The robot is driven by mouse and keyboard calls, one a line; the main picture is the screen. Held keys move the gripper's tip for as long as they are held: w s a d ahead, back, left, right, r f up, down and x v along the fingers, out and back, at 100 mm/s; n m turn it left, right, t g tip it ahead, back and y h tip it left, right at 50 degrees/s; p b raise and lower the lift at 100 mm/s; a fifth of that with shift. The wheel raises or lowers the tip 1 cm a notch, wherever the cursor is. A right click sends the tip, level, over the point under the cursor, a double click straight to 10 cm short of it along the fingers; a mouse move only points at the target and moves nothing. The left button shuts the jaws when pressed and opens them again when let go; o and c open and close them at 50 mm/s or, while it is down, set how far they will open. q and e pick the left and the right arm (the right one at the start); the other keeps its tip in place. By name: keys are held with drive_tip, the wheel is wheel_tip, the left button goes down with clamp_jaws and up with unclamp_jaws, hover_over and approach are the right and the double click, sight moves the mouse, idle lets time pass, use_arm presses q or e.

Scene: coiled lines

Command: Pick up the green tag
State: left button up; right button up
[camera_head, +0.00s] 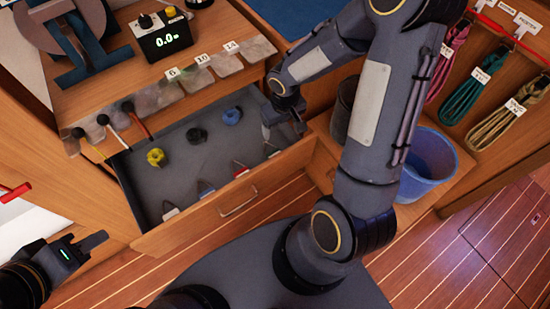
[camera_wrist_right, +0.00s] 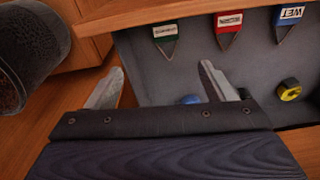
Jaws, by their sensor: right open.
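The green tag (camera_wrist_right: 166,40), a pointed tag with a white label, lies in the open drawer near its front wall, at the top of the right wrist view. In the head view it shows small (camera_head: 270,149), at the right end of a row of tags. My right gripper (camera_head: 296,125) is over the drawer's right side, apart from the tag. In its wrist view the two fingers (camera_wrist_right: 162,78) are spread and empty, with the tag beyond them. My left gripper (camera_head: 95,243) is at the lower left, outside the drawer; its jaw opening is unclear.
Red (camera_wrist_right: 229,27) and blue (camera_wrist_right: 289,19) tags lie beside the green one. Yellow (camera_head: 156,157), black (camera_head: 196,135) and blue (camera_head: 232,116) coils sit farther back in the drawer (camera_head: 179,168). A blue bucket (camera_head: 430,166) stands right; coiled lines (camera_head: 486,86) hang beyond.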

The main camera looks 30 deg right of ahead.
drive_tip(key=shift+n+g, duration=0.4)
drive_tip(key=shift+n, duration=0.2)
drive_tip(key=f, duration=0.5)
drive_tip(key=f+b, duration=0.1)
drive_tip(key=f, duration=0.5)
drive_tip(key=w+a+f, duration=0.1)
drive_tip(key=f, duration=0.5)
drive_tip(key=shift+a, duration=0.1)
drive_tip(key=shift+r, duration=0.1)
drive_tip(key=c, duration=1.1)
drive_tip(key=shift+o, duration=0.2)
wheel_tip(320, 180, up, 10)
drive_tip(key=p, duration=0.1)
